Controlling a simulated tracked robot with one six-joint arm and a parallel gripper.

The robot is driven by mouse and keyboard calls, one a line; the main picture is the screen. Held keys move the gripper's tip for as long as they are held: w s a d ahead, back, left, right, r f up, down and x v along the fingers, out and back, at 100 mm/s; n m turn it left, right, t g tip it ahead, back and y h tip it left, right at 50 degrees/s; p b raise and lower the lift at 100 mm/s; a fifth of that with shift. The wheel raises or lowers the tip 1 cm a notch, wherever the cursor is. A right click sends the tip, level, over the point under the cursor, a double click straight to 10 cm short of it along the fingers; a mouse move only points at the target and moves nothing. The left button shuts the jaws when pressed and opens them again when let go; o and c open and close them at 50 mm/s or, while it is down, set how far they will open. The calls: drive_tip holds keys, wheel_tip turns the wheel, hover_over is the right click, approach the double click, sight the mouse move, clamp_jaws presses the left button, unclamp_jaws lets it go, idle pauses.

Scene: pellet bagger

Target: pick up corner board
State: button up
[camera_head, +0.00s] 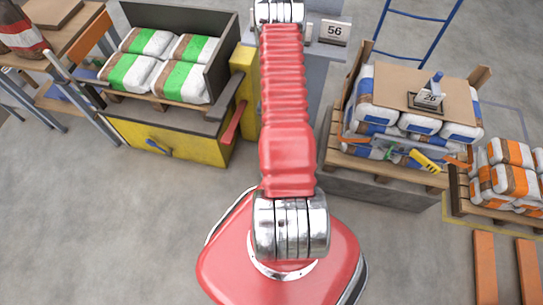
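No piece is clearly marked as the corner board. Two brown upright boards stand at the far corners of the pallet load on the right: one at the back left (363,52) and one at the back right (480,77). They rise beside white bags with blue bands (378,113). A flat brown sheet (395,85) covers the top of the bags. My red arm reaches up the middle of the picture to a silver joint at the top edge. My gripper is not in view.
A sign reading 26 (430,98) sits on the sheet. A yellow-handled tool (425,160) lies at the load's front. Orange-banded bags (505,180) are at right, green-banded bags (143,73) in a dark-walled yellow unit (170,130) at left. Bare floor lies at lower left.

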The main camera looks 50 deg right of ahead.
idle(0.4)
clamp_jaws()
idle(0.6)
